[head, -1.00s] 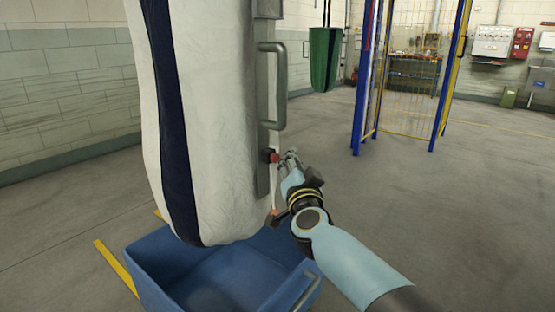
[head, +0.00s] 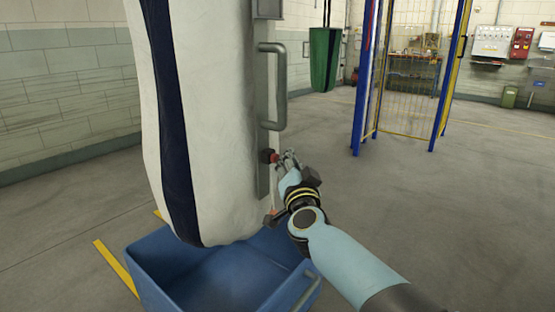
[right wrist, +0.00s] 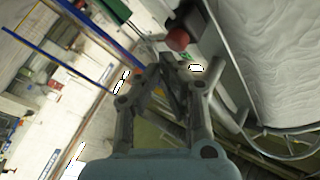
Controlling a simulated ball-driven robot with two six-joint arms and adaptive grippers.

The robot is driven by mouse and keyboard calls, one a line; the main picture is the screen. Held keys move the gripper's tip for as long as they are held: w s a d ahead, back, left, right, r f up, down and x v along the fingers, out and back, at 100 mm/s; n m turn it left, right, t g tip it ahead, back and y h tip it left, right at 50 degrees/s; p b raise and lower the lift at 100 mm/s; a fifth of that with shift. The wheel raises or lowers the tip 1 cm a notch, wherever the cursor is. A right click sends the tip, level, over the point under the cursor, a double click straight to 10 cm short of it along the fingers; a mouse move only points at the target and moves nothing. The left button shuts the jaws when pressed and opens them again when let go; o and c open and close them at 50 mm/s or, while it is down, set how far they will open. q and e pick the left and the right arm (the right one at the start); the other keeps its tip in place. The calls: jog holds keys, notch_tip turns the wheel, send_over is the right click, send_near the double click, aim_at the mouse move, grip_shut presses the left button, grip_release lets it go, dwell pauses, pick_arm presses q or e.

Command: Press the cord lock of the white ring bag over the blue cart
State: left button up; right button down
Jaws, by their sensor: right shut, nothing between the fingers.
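The white bag (head: 220,120) with a dark blue stripe hangs over the blue cart (head: 160,275). A grey metal plate with a handle (head: 279,90) runs down its right side. A cord lock with a red button (head: 273,156) sits low on that plate. My right gripper (head: 287,156) is shut and empty, just right of the red button. In the right wrist view the shut fingertips (right wrist: 170,60) are just below the red button (right wrist: 178,39), with the white bag (right wrist: 265,60) to the right. I cannot tell whether they touch the button. My left gripper is not in view.
A green bag (head: 325,58) hangs farther back. A blue-posted frame with yellow mesh (head: 410,75) stands behind on the right. A grey handle (head: 305,292) is on the cart's right side. The floor to the right is clear.

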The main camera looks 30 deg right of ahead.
jog(key=shift+w+a, duration=0.3)
jog(key=shift+w, duration=0.35)
dwell(0.9)
dwell(0.4)
jog(key=shift+s+d+p, duration=0.2)
jog(key=shift+s+p, duration=0.05)
jog(key=shift+s, duration=0.2)
jog(key=shift+s+d+p, duration=0.2)
jog(key=shift+s, duration=0.25)
jog(key=s, duration=0.1)
jog(key=s+d+p, duration=0.1)
jog(key=s, duration=0.1)
jog(key=s+d+p, duration=0.1)
jog(key=shift+s, duration=0.3)
